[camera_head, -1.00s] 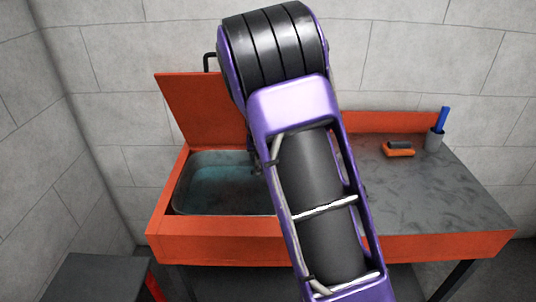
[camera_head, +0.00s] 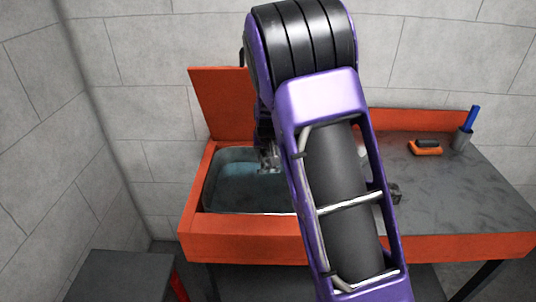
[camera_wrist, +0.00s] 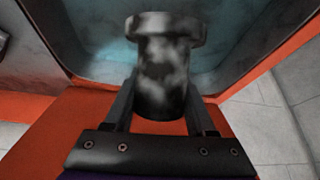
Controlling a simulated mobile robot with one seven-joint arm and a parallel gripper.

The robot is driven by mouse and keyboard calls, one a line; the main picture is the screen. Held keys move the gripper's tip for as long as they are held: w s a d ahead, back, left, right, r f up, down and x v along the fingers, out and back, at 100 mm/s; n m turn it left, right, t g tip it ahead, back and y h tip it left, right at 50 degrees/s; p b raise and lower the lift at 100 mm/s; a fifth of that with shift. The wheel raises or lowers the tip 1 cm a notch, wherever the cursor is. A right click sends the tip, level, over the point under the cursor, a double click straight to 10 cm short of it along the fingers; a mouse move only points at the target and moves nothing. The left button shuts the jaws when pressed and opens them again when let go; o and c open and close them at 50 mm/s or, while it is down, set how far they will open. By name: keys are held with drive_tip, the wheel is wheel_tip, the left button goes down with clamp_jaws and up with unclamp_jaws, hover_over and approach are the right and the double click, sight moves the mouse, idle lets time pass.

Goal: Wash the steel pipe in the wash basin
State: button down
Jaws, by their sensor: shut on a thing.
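The steel pipe (camera_wrist: 166,72) is a short grey piece with a wide collar at its far end. Its surface is blotched dark and pale. My gripper (camera_wrist: 165,98) is shut on it, one finger on each side, in the wrist view. The wash basin (camera_head: 240,248) is an orange-framed tub with teal water in the head view. Its inner wall and water (camera_wrist: 108,45) show beyond the pipe in the wrist view. In the head view my arm hides most of the gripper, and the pipe cannot be made out clearly. I cannot tell whether the pipe touches the water.
A raised orange panel (camera_head: 217,105) stands behind the basin. The grey worktop (camera_head: 450,205) to the right holds an orange-and-black brush (camera_head: 425,148) and a grey cup (camera_head: 461,139) with a blue item. A dark stool-like top (camera_head: 118,275) stands at the lower left.

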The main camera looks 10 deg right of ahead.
drive_tip(key=shift+f+b, duration=4.3)
drive_tip(key=shift+f, duration=2.45)
drive_tip(key=shift+r, duration=0.1)
drive_tip(key=shift+r+p, duration=4.55)
drive_tip(key=shift+r, duration=1.95)
